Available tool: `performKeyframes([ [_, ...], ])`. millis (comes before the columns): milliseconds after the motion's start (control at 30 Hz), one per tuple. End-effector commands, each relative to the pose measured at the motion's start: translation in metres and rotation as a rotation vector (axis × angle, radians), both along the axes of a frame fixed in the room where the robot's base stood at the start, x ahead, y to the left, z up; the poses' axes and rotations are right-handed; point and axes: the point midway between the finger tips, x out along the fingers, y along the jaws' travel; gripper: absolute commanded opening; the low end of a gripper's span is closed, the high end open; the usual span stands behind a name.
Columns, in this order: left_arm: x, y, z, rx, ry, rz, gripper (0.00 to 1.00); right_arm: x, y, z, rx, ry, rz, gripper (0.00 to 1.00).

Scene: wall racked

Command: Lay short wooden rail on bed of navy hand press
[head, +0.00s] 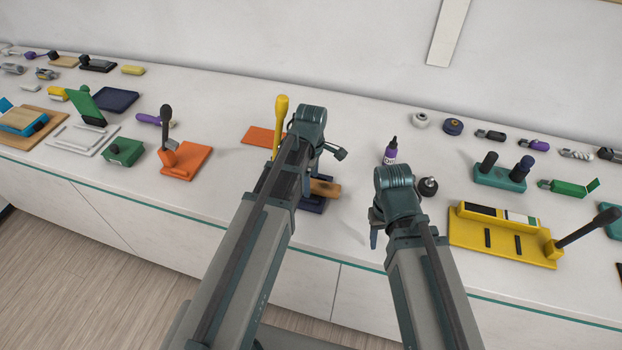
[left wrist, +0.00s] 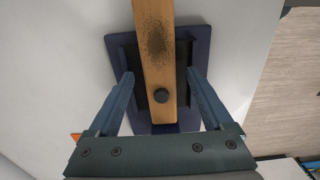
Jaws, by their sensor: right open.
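The short wooden rail (left wrist: 157,60), tan with a dark speckled patch and a black knob, lies lengthwise over the navy hand press (left wrist: 203,45), between its dark side strips. It hides the middle of the bed and reaches past the base's far edge. In the head view the rail (head: 325,188) and press (head: 313,206) show partly behind my left arm. My left gripper (head: 324,168) is open above the press, its fingers (left wrist: 159,78) on either side of the rail with gaps. My right gripper (head: 377,228) is open and empty, right of the press.
A purple-labelled bottle (head: 390,152) and a dark round knob (head: 428,187) stand near my right gripper. A yellow press (head: 500,237) is at right. A yellow upright handle (head: 280,118) and orange plate (head: 259,136) stand close left of my left gripper.

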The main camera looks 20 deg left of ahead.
Motion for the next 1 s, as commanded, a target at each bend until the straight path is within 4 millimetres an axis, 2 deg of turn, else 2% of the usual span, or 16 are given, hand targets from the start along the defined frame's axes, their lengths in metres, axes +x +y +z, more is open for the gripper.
performKeyframes([
  [267,0.0,0.0,0.003,0.0,0.0,0.0,0.84,0.0,0.0,0.002,0.0,0.0,0.0,0.5],
  [467,0.0,0.0,0.016,0.0,0.0,0.0,0.84,0.0,0.0,0.016,0.0,0.0,0.0,0.5],
  [1000,0.0,0.0,0.094,0.0,0.0,0.0,0.84,0.0,0.0,0.094,0.001,0.0,-0.004,0.5],
])
